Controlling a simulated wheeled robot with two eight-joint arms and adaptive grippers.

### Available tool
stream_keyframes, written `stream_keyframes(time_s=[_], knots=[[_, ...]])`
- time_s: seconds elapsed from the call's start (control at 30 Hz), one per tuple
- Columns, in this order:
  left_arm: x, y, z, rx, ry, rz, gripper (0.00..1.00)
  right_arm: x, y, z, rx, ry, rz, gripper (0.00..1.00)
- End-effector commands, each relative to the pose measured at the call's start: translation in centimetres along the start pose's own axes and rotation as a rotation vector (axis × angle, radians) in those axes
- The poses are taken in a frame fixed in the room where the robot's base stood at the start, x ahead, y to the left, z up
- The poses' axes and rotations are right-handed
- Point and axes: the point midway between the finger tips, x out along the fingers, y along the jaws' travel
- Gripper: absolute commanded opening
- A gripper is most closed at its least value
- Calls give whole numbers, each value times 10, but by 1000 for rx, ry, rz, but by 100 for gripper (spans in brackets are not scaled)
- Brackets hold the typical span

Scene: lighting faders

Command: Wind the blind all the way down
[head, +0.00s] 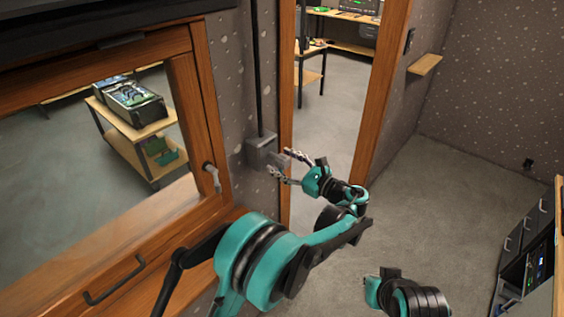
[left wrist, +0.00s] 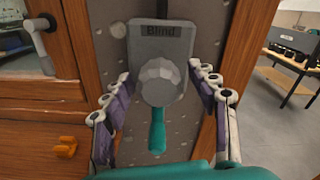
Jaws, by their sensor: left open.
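The grey winder box (head: 262,151) is on the wall strip between the window and the doorway. In the left wrist view it carries the label "Blind" (left wrist: 161,31). A faceted grey hub (left wrist: 160,82) is on its front, with a teal crank handle (left wrist: 157,132) hanging straight down. My left gripper (head: 281,163) is open in front of the box. Its fingers stand on either side of the hub and handle, apparently apart from them. A dark housing (head: 70,24) runs above the window; the glass below looks mostly uncovered.
The wooden window frame (head: 207,110) has a latch handle (head: 211,174) on its right side. An orange hook (left wrist: 65,146) is below the window in the left wrist view. The doorway and carpet (head: 450,160) to the right are clear. Dark drawers (head: 525,245) stand far right.

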Motion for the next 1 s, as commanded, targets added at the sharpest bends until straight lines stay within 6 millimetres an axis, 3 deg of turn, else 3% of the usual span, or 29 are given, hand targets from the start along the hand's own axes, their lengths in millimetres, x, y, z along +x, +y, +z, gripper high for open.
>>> stream_keyframes(time_s=[0.27,0.37,0.5,1.0], knots=[[3,0,0,0,1,-1,59,0,0,0,0,0,0,0],[3,0,0,-1,1,-1,38,0,0,0,0,0,0,0],[3,0,0,-1,1,-1,1,0,0,0,0,0,0,0],[3,0,-1,119,0,-1,0,7,0,5,0,0,0,0]])
